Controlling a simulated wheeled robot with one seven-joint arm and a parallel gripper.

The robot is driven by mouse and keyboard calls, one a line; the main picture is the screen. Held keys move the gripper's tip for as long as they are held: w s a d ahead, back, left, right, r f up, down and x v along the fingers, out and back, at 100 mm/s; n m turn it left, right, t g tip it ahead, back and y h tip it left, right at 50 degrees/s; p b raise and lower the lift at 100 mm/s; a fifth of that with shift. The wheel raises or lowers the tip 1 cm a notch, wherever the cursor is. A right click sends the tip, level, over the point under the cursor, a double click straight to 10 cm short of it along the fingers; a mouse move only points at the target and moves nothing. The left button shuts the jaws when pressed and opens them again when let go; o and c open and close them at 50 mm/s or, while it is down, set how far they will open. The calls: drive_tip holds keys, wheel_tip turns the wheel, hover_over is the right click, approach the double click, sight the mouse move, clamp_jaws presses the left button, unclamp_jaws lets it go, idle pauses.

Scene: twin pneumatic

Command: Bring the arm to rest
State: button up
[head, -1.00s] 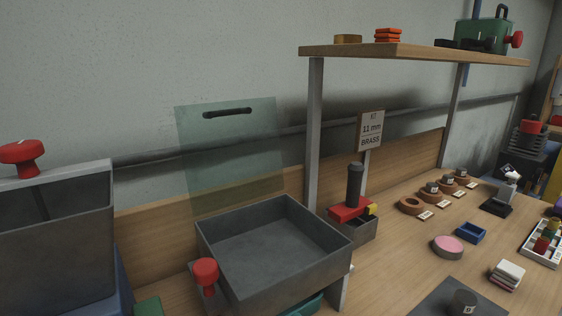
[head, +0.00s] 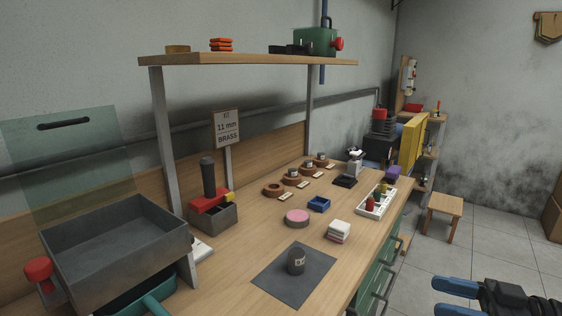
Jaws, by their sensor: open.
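My gripper (head: 457,297) shows at the bottom right of the head view, with two blue fingers pointing left and a gap between them. It is open and nothing shows between the fingers. It is over the tiled floor, to the right of the workbench (head: 236,277) and apart from it. The rest of my arm is cut off by the picture's edge.
A dark cylinder (head: 296,261) stands on a grey mat (head: 280,283) at the bench front. A grey tray (head: 115,245) is at left, a shelf (head: 240,61) above. A wooden stool (head: 444,205) stands on the floor, with clear tiles (head: 480,240) around it.

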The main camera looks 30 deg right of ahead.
drive_tip(key=w+a+f+m+g+h, duration=0.15)
drive_tip(key=a+f+m+h, duration=0.25)
drive_tip(key=a+f+m, duration=0.4)
drive_tip(key=s+a+f+m+g+h+p, duration=0.1)
drive_tip(key=s+a+f+g+h, duration=0.3)
drive_tip(key=a+f, duration=0.35)
drive_tip(key=s+a+r+n+t, duration=0.1)
drive_tip(key=s+a+r+t, duration=0.1)
drive_tip(key=s+a+r, duration=0.2)
drive_tip(key=s+a+r+n+t+h+p, duration=0.1)
drive_tip(key=s+a+r+n+t, duration=0.1)
drive_tip(key=s+r, duration=0.7)
drive_tip(key=shift+s+a+r+t, duration=0.3)
drive_tip(key=shift+a+r+t, duration=0.15)
drive_tip(key=shift+a+r, duration=0.4)
drive_tip(key=shift+f, duration=0.1)
